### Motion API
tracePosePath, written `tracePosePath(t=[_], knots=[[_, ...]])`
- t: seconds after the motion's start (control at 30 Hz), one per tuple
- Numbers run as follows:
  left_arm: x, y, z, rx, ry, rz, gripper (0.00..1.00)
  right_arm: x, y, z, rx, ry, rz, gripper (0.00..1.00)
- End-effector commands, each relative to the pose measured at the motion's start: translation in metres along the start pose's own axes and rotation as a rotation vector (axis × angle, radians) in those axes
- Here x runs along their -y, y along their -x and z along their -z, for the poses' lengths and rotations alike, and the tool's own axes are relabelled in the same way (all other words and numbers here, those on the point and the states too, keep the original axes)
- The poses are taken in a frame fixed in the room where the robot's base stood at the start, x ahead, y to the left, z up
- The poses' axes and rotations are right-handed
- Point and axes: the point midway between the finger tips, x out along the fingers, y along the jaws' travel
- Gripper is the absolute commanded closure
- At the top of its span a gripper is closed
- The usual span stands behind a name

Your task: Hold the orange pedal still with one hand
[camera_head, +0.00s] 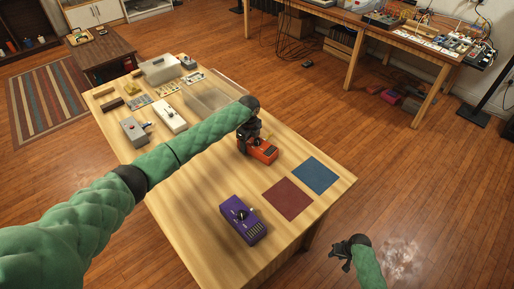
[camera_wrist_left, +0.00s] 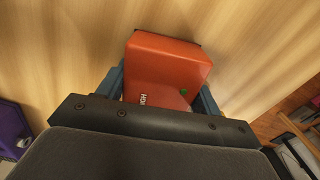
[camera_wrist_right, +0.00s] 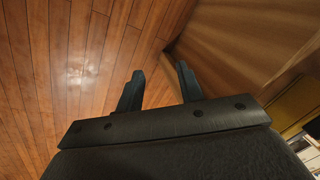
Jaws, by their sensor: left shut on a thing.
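The orange pedal (camera_head: 264,152) sits on the wooden table, left of and behind the coloured squares. My left gripper (camera_head: 250,146) is over it from above, its fingers shut on the pedal's sides. In the left wrist view the pedal (camera_wrist_left: 165,70) lies between the two fingers, with a small green spot and partly hidden lettering on its top. My right gripper (camera_head: 342,254) is off the table's front right side, over the floor. In the right wrist view its fingers (camera_wrist_right: 158,88) are apart with nothing between them.
A purple pedal (camera_head: 243,220) lies near the table's front edge. A dark red square (camera_head: 287,199) and a blue square (camera_head: 315,175) lie at the right. A white box (camera_head: 170,116), a grey box (camera_head: 133,130) and a clear bin (camera_head: 160,69) stand further back.

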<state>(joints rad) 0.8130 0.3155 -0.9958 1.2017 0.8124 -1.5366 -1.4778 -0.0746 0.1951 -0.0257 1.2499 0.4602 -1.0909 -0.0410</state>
Motion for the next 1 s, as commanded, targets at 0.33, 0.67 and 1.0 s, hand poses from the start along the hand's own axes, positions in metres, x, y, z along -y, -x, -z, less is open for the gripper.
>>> tracePosePath(t=[0.33,0.67,1.0], knots=[[0.0,0.0,0.0,0.0,0.0,0.0,0.62,-0.015,0.076,0.12,-0.015,-0.092,0.154,0.63],[0.0,0.0,0.0,0.0,0.0,0.0,0.62,-0.009,0.162,0.219,-0.047,-0.12,0.301,0.63],[0.0,0.0,0.0,0.0,0.0,0.0,0.62,0.064,0.24,0.301,-0.083,-0.113,0.375,0.63]])
